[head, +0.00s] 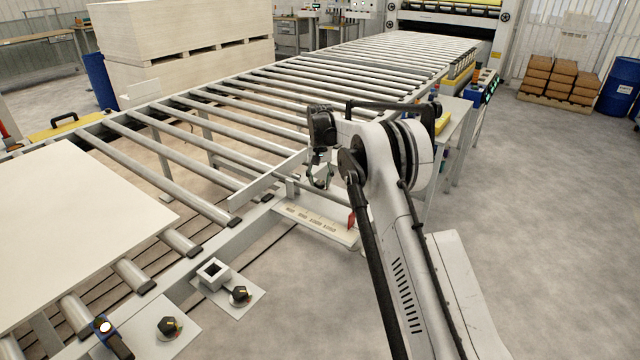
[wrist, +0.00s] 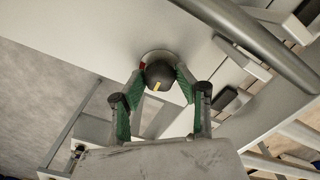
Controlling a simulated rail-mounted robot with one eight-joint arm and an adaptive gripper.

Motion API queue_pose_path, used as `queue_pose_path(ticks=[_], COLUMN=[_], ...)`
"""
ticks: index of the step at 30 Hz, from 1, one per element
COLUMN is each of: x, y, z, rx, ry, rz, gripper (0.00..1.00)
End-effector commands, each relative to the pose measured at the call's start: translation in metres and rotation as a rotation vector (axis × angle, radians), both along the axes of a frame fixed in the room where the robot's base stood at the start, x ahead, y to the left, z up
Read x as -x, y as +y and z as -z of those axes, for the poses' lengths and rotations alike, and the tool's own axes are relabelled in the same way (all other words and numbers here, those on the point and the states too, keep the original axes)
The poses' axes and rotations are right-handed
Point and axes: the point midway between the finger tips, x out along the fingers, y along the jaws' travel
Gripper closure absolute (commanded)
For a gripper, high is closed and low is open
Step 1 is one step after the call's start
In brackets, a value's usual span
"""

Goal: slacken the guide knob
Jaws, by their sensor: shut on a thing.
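The guide knob (wrist: 158,73) is a dark round knob with a yellow mark, on a pale round base with a bit of red at its left, in the wrist view. My gripper (wrist: 161,82) has its green-padded fingers closed on either side of the knob. In the head view my gripper (head: 320,178) points down beside the roller conveyor's near edge, and I cannot make out the held knob there. A pale scale plate (head: 313,227) with a red pointer (head: 351,219) lies just below my gripper in that view.
Two other dark knobs, one on a bracket plate (head: 240,295) and one nearer (head: 168,326), sit along the conveyor edge. A pale board (head: 75,215) lies on the rollers at left. A conveyor rail (head: 268,178) runs close to my gripper.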

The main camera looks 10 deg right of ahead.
Motion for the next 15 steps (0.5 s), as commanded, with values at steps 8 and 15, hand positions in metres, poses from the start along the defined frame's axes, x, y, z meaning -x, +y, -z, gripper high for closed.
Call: queue_pose_path(ticks=[8,15], x=[0.0001,0.0001], y=[0.0000,0.0000], z=[0.0004,0.0000], rx=[0.000,0.000], ry=[0.000,0.000], rz=[-0.159,-0.226], gripper=[0.95,0.95])
